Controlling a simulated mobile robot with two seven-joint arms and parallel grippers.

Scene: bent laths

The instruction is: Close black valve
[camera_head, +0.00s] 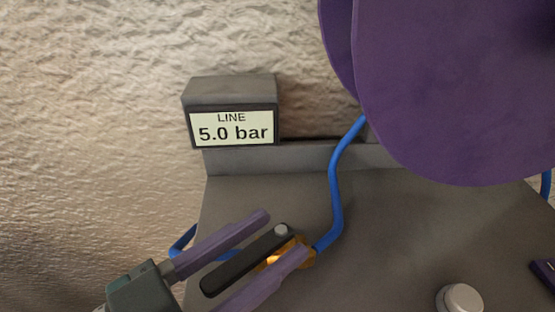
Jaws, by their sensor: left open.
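The black valve handle (240,266) is a dark bar with a grey bolt at its upper right end. It sits over a brass valve body (303,254) on the grey panel. Blue hose joins the body on the right and shows again on the left. The handle slants from lower left to upper right. My left gripper (275,234) comes in from the lower left. Its two purple fingers are apart, one on each side of the handle. I cannot tell whether they touch it. The lower finger hides part of the brass body. My right gripper is not in view.
A gauge box (232,128) at the panel's back edge reads LINE 5.0 bar. A large purple disc shape (450,90) fills the upper right. A white round knob (460,299) is at the lower right. Blue hose (335,190) runs up behind the purple shape.

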